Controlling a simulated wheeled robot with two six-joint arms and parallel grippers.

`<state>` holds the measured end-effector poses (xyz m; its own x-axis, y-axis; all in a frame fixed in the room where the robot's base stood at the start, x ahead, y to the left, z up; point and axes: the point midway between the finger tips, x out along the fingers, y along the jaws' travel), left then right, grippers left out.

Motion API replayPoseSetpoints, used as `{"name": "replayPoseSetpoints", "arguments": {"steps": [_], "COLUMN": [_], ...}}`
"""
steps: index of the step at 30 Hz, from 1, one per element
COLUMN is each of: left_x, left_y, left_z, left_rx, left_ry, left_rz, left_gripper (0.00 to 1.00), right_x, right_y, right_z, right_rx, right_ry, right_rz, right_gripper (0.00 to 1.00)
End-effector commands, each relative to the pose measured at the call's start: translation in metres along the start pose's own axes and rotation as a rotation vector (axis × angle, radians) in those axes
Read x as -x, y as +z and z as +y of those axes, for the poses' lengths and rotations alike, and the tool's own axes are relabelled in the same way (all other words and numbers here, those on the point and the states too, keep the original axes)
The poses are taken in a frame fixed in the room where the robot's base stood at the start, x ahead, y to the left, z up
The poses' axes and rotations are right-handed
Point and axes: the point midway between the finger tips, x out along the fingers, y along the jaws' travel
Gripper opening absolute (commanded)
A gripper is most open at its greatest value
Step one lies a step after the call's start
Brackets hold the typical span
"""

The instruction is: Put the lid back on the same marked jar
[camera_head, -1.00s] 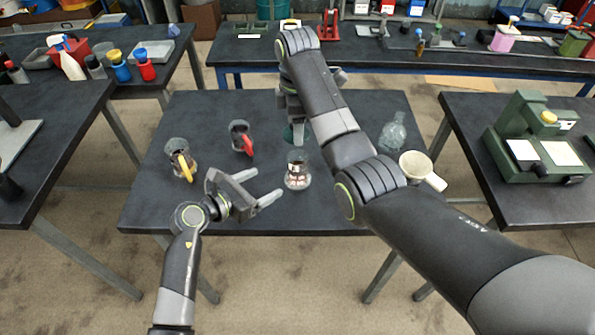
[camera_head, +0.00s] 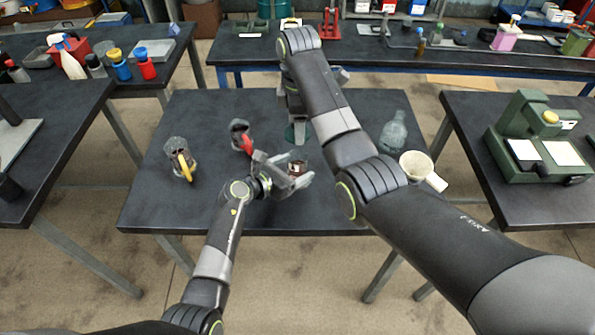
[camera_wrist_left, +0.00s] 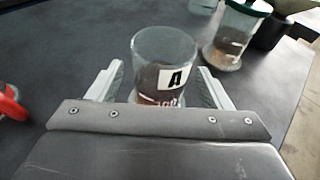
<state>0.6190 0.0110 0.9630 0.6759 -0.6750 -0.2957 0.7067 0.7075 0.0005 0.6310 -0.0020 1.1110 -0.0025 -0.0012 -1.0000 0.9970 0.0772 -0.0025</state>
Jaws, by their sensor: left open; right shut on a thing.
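The marked jar (camera_head: 299,168) is a clear glass with dark contents and no lid, upright on the middle table. In the left wrist view the jar (camera_wrist_left: 165,62) shows a white label with a black mark. My left gripper (camera_head: 309,187) is open, low at the jar; its fingers (camera_wrist_left: 160,85) stand on either side of it, and the camera cannot show whether they touch. My right gripper (camera_head: 296,118) is shut on the green lid (camera_head: 294,134), held behind the jar in the head view. Its fingertips are partly hidden by my right arm.
A jar with a dark green lid (camera_wrist_left: 233,40) stands beyond the marked jar. A yellow-handled jug (camera_head: 180,158) and a red-handled jug (camera_head: 241,135) stand left. A glass bottle (camera_head: 393,132) and a cream funnel (camera_head: 416,164) are at the right. The table's front left is clear.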

Motion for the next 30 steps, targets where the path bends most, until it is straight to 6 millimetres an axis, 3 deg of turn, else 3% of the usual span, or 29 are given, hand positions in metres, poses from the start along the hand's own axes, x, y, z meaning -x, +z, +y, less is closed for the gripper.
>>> {"name": "replayPoseSetpoints", "arguments": {"steps": [8, 23, 26, 30], "left_x": [-0.001, 0.000, 0.000, 0.000], "left_y": [0.000, 0.000, 0.000, 0.000], "left_z": [0.000, 0.000, 0.000, 0.000], "left_rx": [0.000, 0.001, 0.001, 0.001], "left_ry": [0.000, 0.000, -0.001, -0.001], "left_rz": [0.000, 0.000, 0.000, 0.000], "left_gripper": [0.71, 0.06, 0.06, 0.06], "right_x": [0.000, 0.000, -0.004, -0.024], "right_y": [0.000, 0.000, 0.000, 0.000], "right_z": [0.000, 0.000, 0.000, -0.001], "right_rx": [0.000, 0.000, 0.000, -0.001], "right_ry": [0.000, 0.000, -0.001, -0.003], "right_rz": [0.000, 0.000, 0.000, -0.001], "right_gripper": [0.33, 0.33, 0.33, 0.33]}}
